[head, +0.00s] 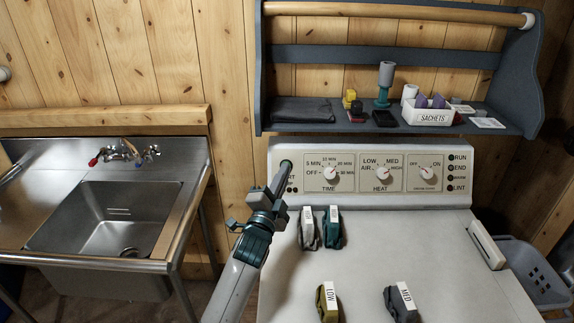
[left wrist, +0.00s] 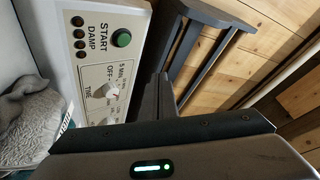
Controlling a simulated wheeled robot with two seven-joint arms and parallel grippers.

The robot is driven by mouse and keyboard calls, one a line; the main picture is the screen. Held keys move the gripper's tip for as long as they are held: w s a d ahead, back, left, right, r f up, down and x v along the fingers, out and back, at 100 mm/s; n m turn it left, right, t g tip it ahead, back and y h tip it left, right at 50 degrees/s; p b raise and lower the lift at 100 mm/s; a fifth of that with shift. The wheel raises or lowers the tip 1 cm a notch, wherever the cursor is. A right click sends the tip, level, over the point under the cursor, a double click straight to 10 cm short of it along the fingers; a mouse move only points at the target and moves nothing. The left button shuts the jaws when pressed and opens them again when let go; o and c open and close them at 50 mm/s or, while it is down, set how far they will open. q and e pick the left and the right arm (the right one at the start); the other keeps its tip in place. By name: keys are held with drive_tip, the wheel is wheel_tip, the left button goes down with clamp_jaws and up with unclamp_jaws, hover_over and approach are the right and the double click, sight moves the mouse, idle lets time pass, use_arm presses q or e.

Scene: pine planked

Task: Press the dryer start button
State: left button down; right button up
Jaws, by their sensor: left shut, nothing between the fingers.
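The dryer's control panel (head: 362,171) stands at the back of the white dryer top (head: 375,250). The round green start button (left wrist: 121,38) is beside the word START in the left wrist view. In the head view the button (head: 286,163) shows just at the tip of my left gripper (head: 282,174), at the panel's left end. My left gripper is shut and empty, its fingers pointing at the panel. In the left wrist view its fingertips (left wrist: 159,82) appear to the lower right of the button. I cannot tell whether they touch the panel. My right gripper is not in view.
TIME (head: 330,173) and HEAT (head: 381,173) knobs are on the panel. Several labelled clips or cloths, such as LOW (head: 329,301) and MED (head: 403,302), lie on the dryer top. A blue-grey shelf (head: 390,55) hangs above. A steel sink (head: 110,225) is at left.

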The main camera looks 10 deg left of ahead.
use_arm(q)
drive_tip(key=w+a+f+b, duration=0.1)
drive_tip(key=w+f+b, duration=0.3)
drive_tip(key=w+b, duration=0.3)
drive_tip(key=shift+w+a+f, duration=0.25)
drive_tip(key=shift+w, duration=0.05)
idle(0.4)
idle(1.8)
drive_tip(key=shift+w+a+f+b, duration=0.1)
drive_tip(key=shift+w+f+b, duration=0.15)
drive_tip(key=shift+w+b, duration=0.15)
